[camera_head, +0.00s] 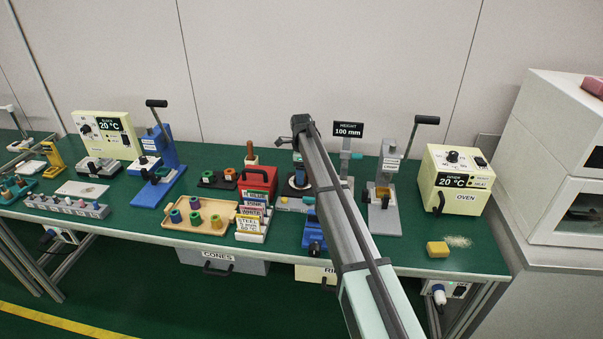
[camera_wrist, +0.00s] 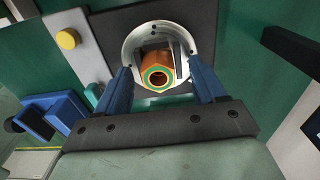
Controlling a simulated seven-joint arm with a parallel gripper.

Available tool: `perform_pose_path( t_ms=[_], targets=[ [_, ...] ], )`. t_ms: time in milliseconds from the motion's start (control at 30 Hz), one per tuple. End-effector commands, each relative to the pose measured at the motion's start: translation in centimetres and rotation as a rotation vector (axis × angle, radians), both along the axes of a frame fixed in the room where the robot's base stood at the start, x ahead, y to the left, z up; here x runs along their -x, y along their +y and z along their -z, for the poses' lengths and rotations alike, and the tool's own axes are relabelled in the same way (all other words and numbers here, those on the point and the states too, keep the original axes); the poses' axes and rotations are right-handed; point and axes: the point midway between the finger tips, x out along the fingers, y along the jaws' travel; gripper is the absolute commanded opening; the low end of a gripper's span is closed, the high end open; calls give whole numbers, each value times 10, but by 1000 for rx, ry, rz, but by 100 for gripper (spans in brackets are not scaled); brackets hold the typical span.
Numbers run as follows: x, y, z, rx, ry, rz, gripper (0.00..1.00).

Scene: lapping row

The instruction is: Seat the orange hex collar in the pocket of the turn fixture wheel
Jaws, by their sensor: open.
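In the wrist view, the orange hex collar (camera_wrist: 157,75), with a green ring around the bore at its end, is within the round opening of the silver turn fixture wheel (camera_wrist: 136,42). A grey block stands close on its right. I cannot tell how deep the collar sits. My gripper (camera_wrist: 160,83) is open, its blue fingers on either side of the collar with gaps between. The fingertips are at the wheel's lower rim; contact is unclear. In the head view, my arm partly covers the fixture (camera_head: 291,190), and the collar and fingers cannot be made out.
A yellow button (camera_wrist: 68,39) is on a grey plate left of the wheel. A blue device (camera_wrist: 52,115) is at lower left.

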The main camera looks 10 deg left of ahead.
Motion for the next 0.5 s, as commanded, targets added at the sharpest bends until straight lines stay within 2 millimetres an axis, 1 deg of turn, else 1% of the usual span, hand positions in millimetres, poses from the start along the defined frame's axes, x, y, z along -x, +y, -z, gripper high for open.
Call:
perform_pose_path(
  t_ms=[167,267,367,500],
  targets=[
    [0,0,0,0,0,0,70],
    [0,0,-4,0,-1,0,70],
    [0,0,-14,-1,-2,0,70],
    [-1,0,-37,-1,-2,0,70]
  ],
)
